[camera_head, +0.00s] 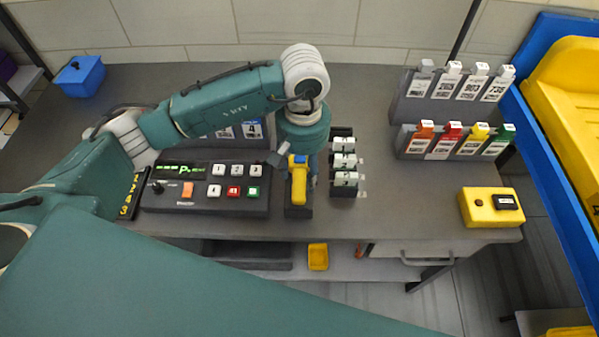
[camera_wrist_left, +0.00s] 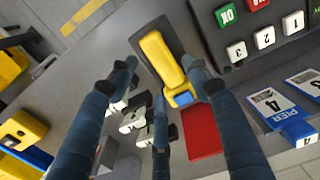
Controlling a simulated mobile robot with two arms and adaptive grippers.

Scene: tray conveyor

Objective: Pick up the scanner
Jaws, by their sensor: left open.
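The scanner (camera_head: 299,184) is yellow with a blue end and rests in a dark holder (camera_head: 298,211) on the grey desk, right of the control panel. My left gripper (camera_head: 296,166) hangs directly over it with its fingers spread. In the left wrist view, the scanner (camera_wrist_left: 162,62) lies between the dark fingers of the open gripper (camera_wrist_left: 160,76), its blue end (camera_wrist_left: 181,98) toward the palm. I cannot tell whether any finger touches it. My right gripper is not in view.
The control panel (camera_head: 176,204) with its buttons stands close left of the scanner. A row of white-labelled blocks (camera_head: 344,161) stands close right. A tag rack (camera_head: 408,140) and a yellow box (camera_head: 478,217) are farther right. Bare desk lies between.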

